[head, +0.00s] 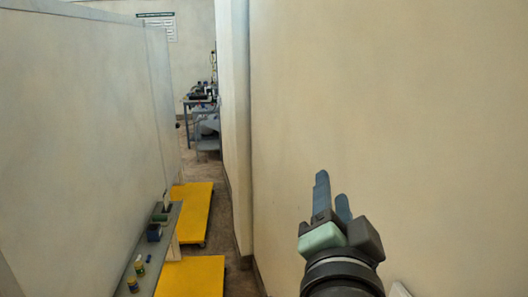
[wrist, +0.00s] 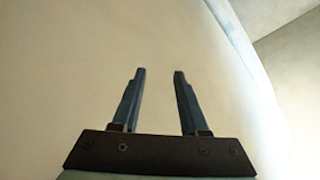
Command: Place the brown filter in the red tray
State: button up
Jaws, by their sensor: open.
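My gripper (head: 332,188) is raised in front of the bare wall at the right of the head view. In the wrist view my gripper (wrist: 159,72) shows two dark fingers standing apart with nothing between them. I cannot make out a brown filter or a red tray in either view.
A narrow grey bench (head: 172,240) runs along the left partition (head: 80,130), bearing a dark blue box (head: 154,232) and small jars (head: 139,268). Yellow platforms (head: 195,205) cover part of the floor. A wall (head: 400,100) bounds the right. A cluttered table (head: 203,103) stands far back.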

jog(key=s+a+r+n+t+y, duration=0.1)
jog(key=s+a+r+n+t, duration=0.2)
jog(key=r, duration=0.4)
jog(key=s+a+r+n+t+y, duration=0.1)
jog(key=s+a+r+n+t, duration=0.2)
jog(key=r, duration=0.4)
jog(key=s+a+r+n+t+y, duration=0.1)
jog(key=s+a+r+n+t, duration=0.2)
jog(key=s+r+n, duration=0.2)
notch_tip(320, 180, up, 3)
jog(key=shift+a+r+n+y, duration=0.1)
jog(key=shift+a+n+y, duration=0.2)
jog(key=shift+n, duration=0.2)
jog(key=shift+d, duration=0.1)
